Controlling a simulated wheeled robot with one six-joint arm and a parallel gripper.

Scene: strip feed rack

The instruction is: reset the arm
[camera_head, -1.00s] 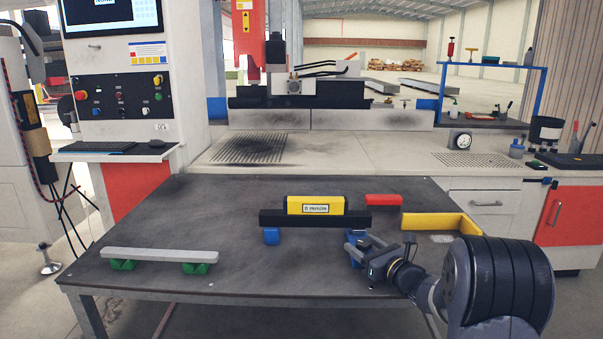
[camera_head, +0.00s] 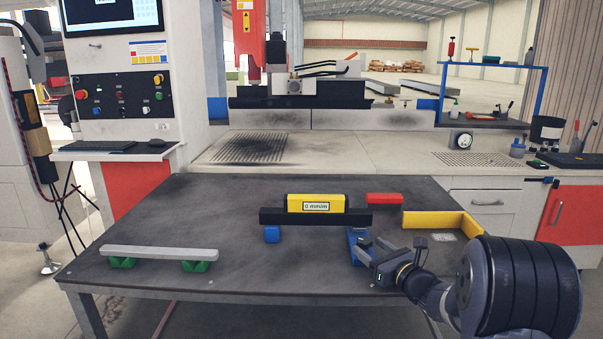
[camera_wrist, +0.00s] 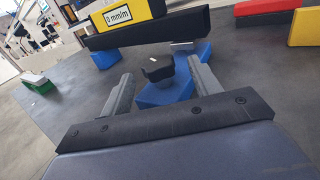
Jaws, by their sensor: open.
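My gripper (camera_head: 372,252) is over the right front part of the dark table, beside the right blue block (camera_head: 355,243). In the wrist view its two fingers (camera_wrist: 164,84) are apart. A small black piece (camera_wrist: 157,67) shows between and beyond the fingertips, by the blue block (camera_wrist: 165,92); I cannot tell whether anything touches. A black bar (camera_head: 272,217) rests on the blue blocks, with a yellow level marked "0 mm/m" (camera_head: 296,203) on top.
A grey bar (camera_head: 160,253) lies on green supports (camera_head: 195,267) at the left. A red block (camera_head: 384,199) and a yellow angle piece (camera_head: 432,220) lie at the back right. The front middle of the table (camera_head: 270,275) is clear.

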